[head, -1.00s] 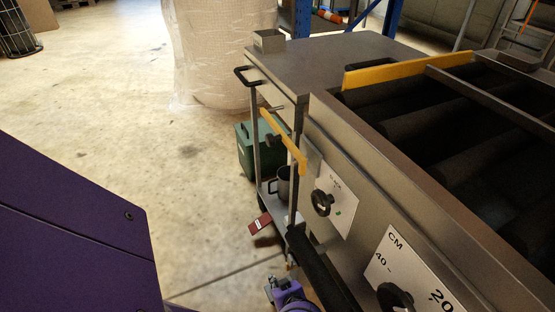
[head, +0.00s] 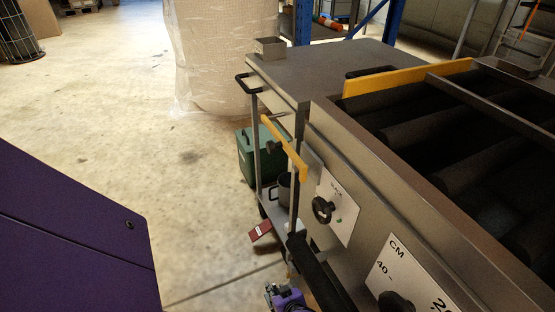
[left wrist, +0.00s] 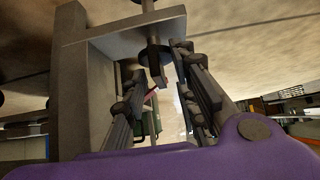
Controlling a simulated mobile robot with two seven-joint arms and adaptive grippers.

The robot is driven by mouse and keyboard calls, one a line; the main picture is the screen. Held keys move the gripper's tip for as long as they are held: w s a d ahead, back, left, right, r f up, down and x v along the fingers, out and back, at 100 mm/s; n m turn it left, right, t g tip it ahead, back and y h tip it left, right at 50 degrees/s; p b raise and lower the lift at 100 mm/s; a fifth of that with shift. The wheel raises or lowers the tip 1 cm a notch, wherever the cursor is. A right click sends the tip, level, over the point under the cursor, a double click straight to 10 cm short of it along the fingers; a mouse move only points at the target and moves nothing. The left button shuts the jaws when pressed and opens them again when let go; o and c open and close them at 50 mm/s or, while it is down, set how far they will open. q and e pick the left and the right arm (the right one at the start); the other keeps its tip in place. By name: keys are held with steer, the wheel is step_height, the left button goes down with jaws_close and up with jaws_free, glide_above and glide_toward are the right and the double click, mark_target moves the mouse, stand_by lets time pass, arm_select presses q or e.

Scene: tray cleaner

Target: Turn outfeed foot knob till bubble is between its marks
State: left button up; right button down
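In the left wrist view, a dark round foot knob (left wrist: 154,55) sits on a threaded stem under a metal bracket of the machine frame. My left gripper (left wrist: 159,68) is open, with one finger on each side of the knob. I cannot tell whether either finger touches it. My right gripper is in neither view.
Black dials (head: 323,209) are on the machine's side. A cart (head: 283,232) with a mug and a red tag (head: 260,230) stands close by, near a green box (head: 246,158).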

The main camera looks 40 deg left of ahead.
arm_select(q)
steer(key=shift+d+r, duration=0.3)
steer(key=s+d, duration=0.4)
steer(key=d, duration=0.7)
steer(key=shift+s, duration=0.4)
steer(key=shift+w, duration=0.1)
